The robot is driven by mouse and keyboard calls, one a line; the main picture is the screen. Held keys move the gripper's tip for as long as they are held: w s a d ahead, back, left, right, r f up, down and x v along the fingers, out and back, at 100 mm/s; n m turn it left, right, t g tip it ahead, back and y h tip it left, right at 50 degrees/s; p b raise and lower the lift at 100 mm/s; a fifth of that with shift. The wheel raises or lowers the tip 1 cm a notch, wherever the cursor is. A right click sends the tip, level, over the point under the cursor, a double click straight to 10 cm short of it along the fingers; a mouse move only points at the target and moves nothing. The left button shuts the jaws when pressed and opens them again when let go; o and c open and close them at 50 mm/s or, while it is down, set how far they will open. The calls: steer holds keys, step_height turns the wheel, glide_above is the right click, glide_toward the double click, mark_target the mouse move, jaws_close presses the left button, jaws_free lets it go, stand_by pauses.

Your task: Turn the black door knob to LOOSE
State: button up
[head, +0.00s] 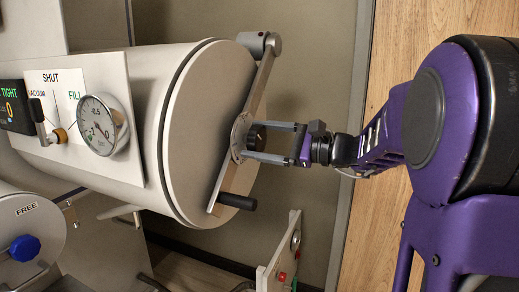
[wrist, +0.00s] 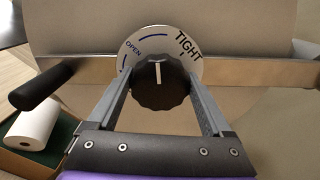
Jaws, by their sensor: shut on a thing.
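The black door knob (wrist: 160,88) is at the middle of a pale round dial (wrist: 133,50) on the door's crossbar. No LOOSE label is readable on the dial. My gripper (wrist: 158,80) is shut on the knob, one finger on each side. In the head view my gripper (head: 251,139) reaches in from the right, and the knob (head: 258,138) shows dark between the fingers. The display (head: 14,104) at the left reads TIGHT above a 0.
The crossbar (head: 261,84) runs across the round door (head: 205,130), with a black handle (head: 237,201) at its lower end. A gauge (head: 103,124) and a valve panel sit at the left. A white roll (wrist: 39,123) lies low left in the wrist view.

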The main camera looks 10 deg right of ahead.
steer(key=n, duration=1.2)
steer(key=shift+f+n, duration=0.15)
steer(key=shift+n, duration=0.15)
steer(key=n, duration=0.6)
steer(key=shift+f+n, duration=0.1)
steer(key=shift+n, duration=0.2)
steer(key=n, duration=0.6)
steer(key=shift+d+n, duration=0.1)
steer(key=shift+n, duration=0.3)
steer(key=o, duration=1.2)
steer(key=shift+c, duration=0.2)
steer(key=shift+d, duration=0.1)
